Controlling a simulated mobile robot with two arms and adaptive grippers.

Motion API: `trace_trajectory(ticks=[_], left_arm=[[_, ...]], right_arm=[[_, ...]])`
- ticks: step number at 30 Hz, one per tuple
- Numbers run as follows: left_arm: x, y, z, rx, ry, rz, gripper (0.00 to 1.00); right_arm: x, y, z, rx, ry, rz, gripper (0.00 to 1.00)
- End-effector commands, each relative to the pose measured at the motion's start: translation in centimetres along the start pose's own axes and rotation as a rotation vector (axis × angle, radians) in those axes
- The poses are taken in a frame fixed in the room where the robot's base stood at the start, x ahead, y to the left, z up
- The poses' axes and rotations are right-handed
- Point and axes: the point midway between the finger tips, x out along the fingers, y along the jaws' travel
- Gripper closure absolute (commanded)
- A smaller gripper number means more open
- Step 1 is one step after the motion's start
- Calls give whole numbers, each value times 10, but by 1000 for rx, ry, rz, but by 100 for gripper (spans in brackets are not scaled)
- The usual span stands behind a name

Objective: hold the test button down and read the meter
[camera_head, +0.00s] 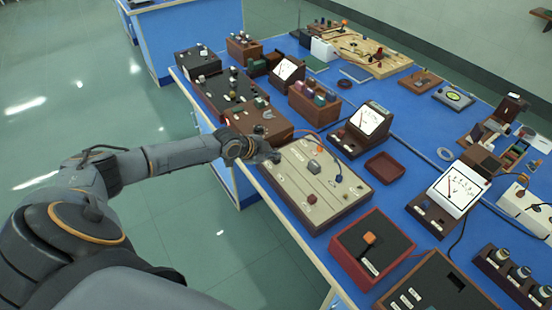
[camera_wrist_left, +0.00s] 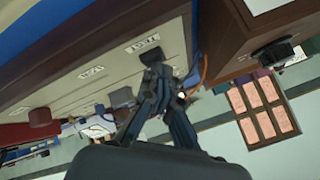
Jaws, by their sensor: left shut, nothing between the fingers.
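A beige panel (camera_head: 318,205) in a brown frame lies on the blue bench, with a few knobs and small white labels. My left gripper (camera_head: 272,157) is at its far left corner, fingers shut and empty. In the left wrist view the fingertips (camera_wrist_left: 160,74) are right at a dark button (camera_wrist_left: 151,57) beside a white label (camera_wrist_left: 142,43); I cannot tell whether they touch or press it. The label is too blurred to read surely. A dial meter (camera_head: 370,120) stands behind the panel, with a second meter (camera_head: 460,190) to the right; their readings are too small to tell. My right gripper is not in view.
A red-framed box (camera_head: 345,245) with an orange knob (camera_head: 369,238) stands right of the panel. An empty dark red tray (camera_head: 385,167) lies behind it. Brown boxes with knobs (camera_head: 225,90) line the bench's left side.

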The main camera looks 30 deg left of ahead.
Motion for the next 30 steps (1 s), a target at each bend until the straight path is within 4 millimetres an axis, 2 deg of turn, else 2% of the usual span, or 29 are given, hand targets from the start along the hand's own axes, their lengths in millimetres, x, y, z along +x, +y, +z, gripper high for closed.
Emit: trace_trajectory(ticks=[10,23,30], left_arm=[[-12,-8,-8,0,-1,1,100],[-14,-10,-10,0,0,0,100],[-29,-22,-21,1,0,0,100]], right_arm=[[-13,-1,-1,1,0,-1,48],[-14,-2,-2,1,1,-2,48],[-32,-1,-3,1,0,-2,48]])
